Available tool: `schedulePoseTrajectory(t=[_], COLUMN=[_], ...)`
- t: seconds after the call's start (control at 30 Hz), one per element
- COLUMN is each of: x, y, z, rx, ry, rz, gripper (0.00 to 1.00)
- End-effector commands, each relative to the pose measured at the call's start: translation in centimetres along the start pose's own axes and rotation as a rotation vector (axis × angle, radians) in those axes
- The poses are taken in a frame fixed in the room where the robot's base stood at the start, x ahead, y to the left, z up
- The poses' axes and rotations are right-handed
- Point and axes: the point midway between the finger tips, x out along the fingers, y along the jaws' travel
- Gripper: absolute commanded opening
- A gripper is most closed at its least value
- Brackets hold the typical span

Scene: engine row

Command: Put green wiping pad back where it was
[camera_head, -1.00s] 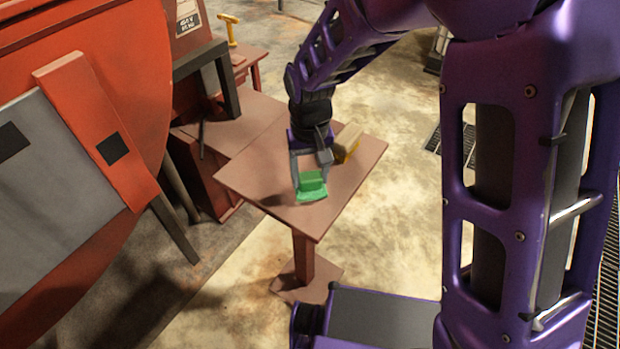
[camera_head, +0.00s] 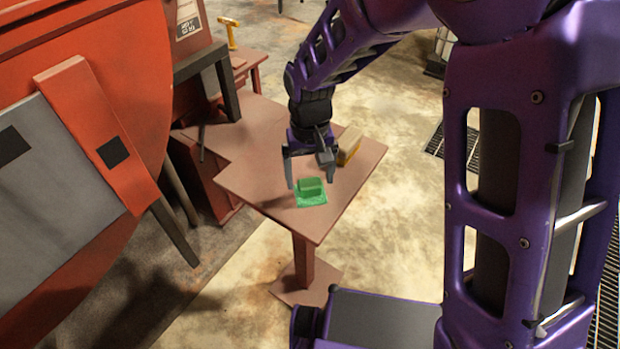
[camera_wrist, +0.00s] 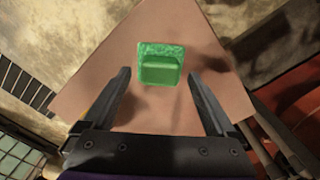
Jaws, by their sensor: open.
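The green wiping pad (camera_head: 311,190) lies flat on the small brown table (camera_head: 258,195), near its front corner. In the wrist view the pad (camera_wrist: 160,64) sits beyond and between the two fingertips of my gripper (camera_wrist: 159,72), with clear gaps on both sides. Neither finger touches it.
A tan and yellow block (camera_head: 349,145) stands on the table to the right of my gripper. A large red machine (camera_head: 90,210) is on the left. A yellow-handled tool (camera_head: 229,34) stands at the back. The table's left part is bare.

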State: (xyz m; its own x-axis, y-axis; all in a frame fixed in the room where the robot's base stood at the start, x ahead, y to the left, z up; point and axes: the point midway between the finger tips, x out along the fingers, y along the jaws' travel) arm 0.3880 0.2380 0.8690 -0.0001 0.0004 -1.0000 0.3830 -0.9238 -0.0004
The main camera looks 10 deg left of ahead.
Motion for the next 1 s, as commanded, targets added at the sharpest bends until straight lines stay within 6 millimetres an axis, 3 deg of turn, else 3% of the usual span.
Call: schedulePoseTrajectory(t=[0.2, 0.43, 0.6, 1.0], x=[-5.1, -9.0, -10.1, -10.2], y=[0.0, 0.0, 0.0, 0.0], z=[-0.1, -0.1, 0.0, 0.0], rx=[0.002, 0.001, 0.000, 0.000], ry=[0.005, 0.003, 0.001, 0.000], rz=[-0.001, -0.001, 0.000, 0.000], gripper=[0.92, 0.92, 0.92, 0.92])
